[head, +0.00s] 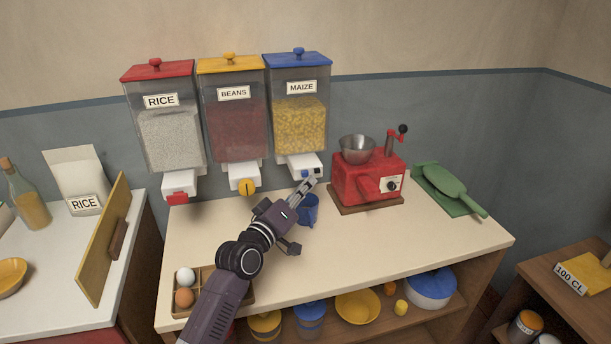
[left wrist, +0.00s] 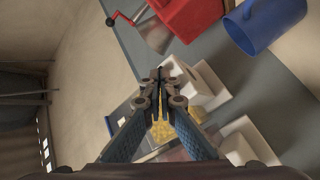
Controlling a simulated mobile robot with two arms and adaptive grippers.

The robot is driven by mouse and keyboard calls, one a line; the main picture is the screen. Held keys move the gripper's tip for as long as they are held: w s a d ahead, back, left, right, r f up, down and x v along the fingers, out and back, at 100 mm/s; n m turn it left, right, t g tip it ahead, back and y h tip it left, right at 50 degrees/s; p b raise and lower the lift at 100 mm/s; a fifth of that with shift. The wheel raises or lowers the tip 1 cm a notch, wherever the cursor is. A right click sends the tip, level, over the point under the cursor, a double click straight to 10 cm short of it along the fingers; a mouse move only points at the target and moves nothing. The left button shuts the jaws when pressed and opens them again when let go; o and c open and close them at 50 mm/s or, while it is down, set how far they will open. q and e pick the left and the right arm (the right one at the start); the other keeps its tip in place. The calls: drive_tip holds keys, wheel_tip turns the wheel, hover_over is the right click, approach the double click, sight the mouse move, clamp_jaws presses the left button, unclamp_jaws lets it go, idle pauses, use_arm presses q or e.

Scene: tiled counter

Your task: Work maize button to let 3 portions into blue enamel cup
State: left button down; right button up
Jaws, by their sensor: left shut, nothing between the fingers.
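The maize dispenser (head: 299,118) hangs on the wall, with a blue lid, yellow grain and a white outlet (head: 291,164). A small dark-blue button (head: 306,172) shows on the outlet's front. My left gripper (head: 314,178) is shut and empty, with its tips right at the outlet beside the button; I cannot tell whether they touch it. The blue enamel cup (head: 309,212) stands on the counter below the outlet, partly hidden by my gripper; its contents do not show. In the left wrist view my gripper tips (left wrist: 160,76) lie before the white outlet (left wrist: 205,88), and the cup (left wrist: 264,24) is at upper right.
Rice (head: 168,135) and beans (head: 236,118) dispensers hang to the left. A red grinder (head: 366,177) stands close to the right of the cup, with a green scoop (head: 445,185) beyond. An egg tray (head: 207,278) lies at front left. The counter's front right is clear.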

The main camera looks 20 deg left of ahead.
use_arm(q)
drive_tip(key=shift+w+a, duration=0.1)
idle(0.5)
drive_tip(key=shift+w+a, duration=0.15)
drive_tip(key=shift+w, duration=0.1)
drive_tip(key=shift+w+a+b, duration=0.3)
drive_tip(key=shift+w+b, duration=0.05)
drive_tip(key=shift+w, duration=0.05)
idle(0.8)
drive_tip(key=shift+s+d+r, duration=0.1)
drive_tip(key=shift+s+d+p, duration=0.2)
drive_tip(key=shift+s+p, duration=0.15)
drive_tip(key=shift+p, duration=0.25)
drive_tip(key=shift+s+d, duration=0.2)
drive_tip(key=shift+s, duration=0.15)
drive_tip(key=shift+d+p, duration=0.1)
drive_tip(key=shift+p, duration=0.2)
